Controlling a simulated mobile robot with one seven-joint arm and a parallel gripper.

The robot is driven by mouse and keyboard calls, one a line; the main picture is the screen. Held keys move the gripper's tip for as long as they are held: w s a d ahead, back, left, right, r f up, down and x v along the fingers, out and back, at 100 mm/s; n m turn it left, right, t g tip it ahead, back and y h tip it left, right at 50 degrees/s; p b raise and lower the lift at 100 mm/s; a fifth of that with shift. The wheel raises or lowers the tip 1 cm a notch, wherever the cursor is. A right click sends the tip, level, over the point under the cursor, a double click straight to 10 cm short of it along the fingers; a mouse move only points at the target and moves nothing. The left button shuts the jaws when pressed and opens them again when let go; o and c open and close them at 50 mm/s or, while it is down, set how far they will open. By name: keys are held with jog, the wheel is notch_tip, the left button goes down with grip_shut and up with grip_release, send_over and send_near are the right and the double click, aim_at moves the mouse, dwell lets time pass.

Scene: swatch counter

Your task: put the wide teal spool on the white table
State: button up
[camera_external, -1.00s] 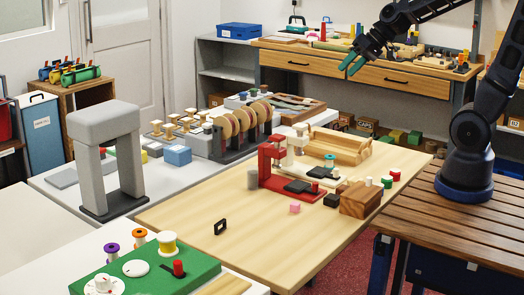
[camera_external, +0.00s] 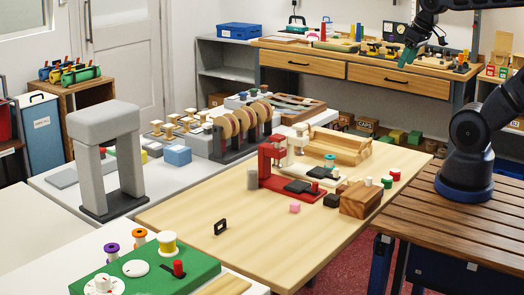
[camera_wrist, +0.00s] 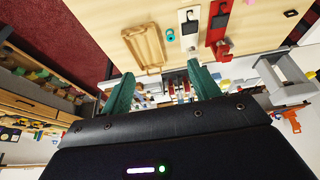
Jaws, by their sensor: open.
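The teal spool (camera_external: 329,158) stands on the pale wood table, beside the white and red presses. It also shows from above as a small teal ring in the wrist view (camera_wrist: 170,35), near the wooden tray. White tabletops lie left of the wood table, one (camera_external: 52,196) under the grey arch and one (camera_external: 72,258) under the green board. I cannot tell which is meant. My gripper (camera_external: 405,57) is high at the back right, far from the spool. In the wrist view its green fingers (camera_wrist: 161,84) are apart with nothing held between them.
The red press (camera_external: 268,168), wooden tray (camera_external: 340,148) and wooden block (camera_external: 360,200) crowd around the spool. A disc rack (camera_external: 240,135) and grey arch (camera_external: 105,150) stand further left. The front of the wood table (camera_external: 265,245) is mostly clear.

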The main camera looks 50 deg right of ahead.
jog(key=w+a+f+m+t+y, duration=0.1)
jog(key=w+a+f, duration=0.25)
jog(key=w, duration=0.35)
jog(key=w+a+f+m+t+y, duration=0.15)
jog(key=w+a, duration=0.25)
jog(key=w, duration=0.4)
jog(key=w+a+f+m+t+y, duration=0.1)
jog(key=w+a+f, duration=0.25)
jog(key=w, duration=0.35)
jog(key=m+g+h, duration=0.5)
jog(key=m+h, duration=0.1)
jog(key=h, duration=0.1)
send_near(330, 156)
jog(key=shift+n, duration=0.25)
jog(key=shift+x, duration=5.3)
jog(key=shift+s, duration=0.1)
jog(key=shift+a, duration=0.1)
jog(key=c, duration=1.1)
